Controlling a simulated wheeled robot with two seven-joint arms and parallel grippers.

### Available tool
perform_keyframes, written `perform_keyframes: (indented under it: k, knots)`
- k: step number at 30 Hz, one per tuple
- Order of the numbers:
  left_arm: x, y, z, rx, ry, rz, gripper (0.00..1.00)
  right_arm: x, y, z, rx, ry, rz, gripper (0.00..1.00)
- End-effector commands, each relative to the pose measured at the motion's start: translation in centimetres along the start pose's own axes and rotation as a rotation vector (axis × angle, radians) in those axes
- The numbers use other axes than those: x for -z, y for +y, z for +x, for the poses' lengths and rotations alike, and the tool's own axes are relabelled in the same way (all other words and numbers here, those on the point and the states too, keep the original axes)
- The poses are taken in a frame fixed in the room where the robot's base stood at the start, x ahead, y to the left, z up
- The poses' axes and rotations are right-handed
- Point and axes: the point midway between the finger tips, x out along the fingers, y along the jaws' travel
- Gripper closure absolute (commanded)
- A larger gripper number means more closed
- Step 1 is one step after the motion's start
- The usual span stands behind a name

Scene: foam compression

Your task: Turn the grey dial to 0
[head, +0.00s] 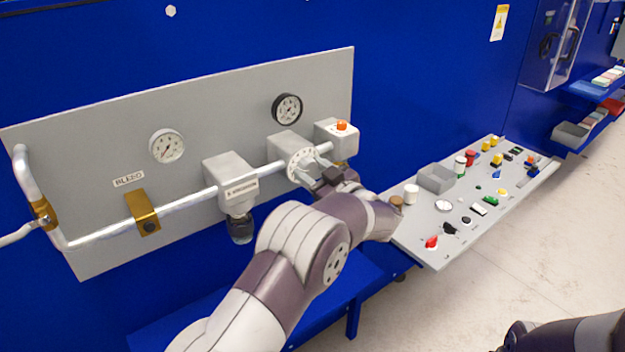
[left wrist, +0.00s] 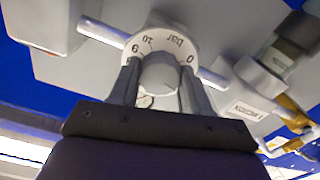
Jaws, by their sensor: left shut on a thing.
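The grey dial (left wrist: 160,73) is a round knob in front of a white scale ring (left wrist: 170,44) marked "6", "10", "bar" and "0". In the head view the scale ring (head: 300,163) sits on a grey regulator block on the pipe. My left gripper (head: 311,173) reaches up to it from below right. In the left wrist view its two fingers (left wrist: 157,88) stand either side of the knob and are shut on it. The knob's pointer mark is not clear in either view. My right gripper is not in view; a dark part of my right arm shows at bottom right.
A grey panel (head: 92,155) carries two gauges (head: 167,146) (head: 287,108), a metal pipe and a filter unit (head: 233,185). A box with an orange button (head: 341,126) stands just right of the dial. A parts board (head: 413,228) with small items lies lower right.

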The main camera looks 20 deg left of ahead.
Motion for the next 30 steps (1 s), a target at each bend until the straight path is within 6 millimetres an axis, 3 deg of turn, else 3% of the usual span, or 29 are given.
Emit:
perform_keyframes:
  k: [1, 18, 30]
  knots:
    - [-0.6, -0.2, 0.0, 0.000, 0.000, -0.040, 0.83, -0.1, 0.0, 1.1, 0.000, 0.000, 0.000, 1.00]
    - [-0.7, -0.1, 0.0, 0.000, -0.001, -0.582, 0.83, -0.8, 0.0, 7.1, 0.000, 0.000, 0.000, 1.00]
    - [-0.6, 0.0, 0.0, 0.000, -0.003, -0.902, 0.83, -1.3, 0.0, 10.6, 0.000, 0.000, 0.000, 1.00]
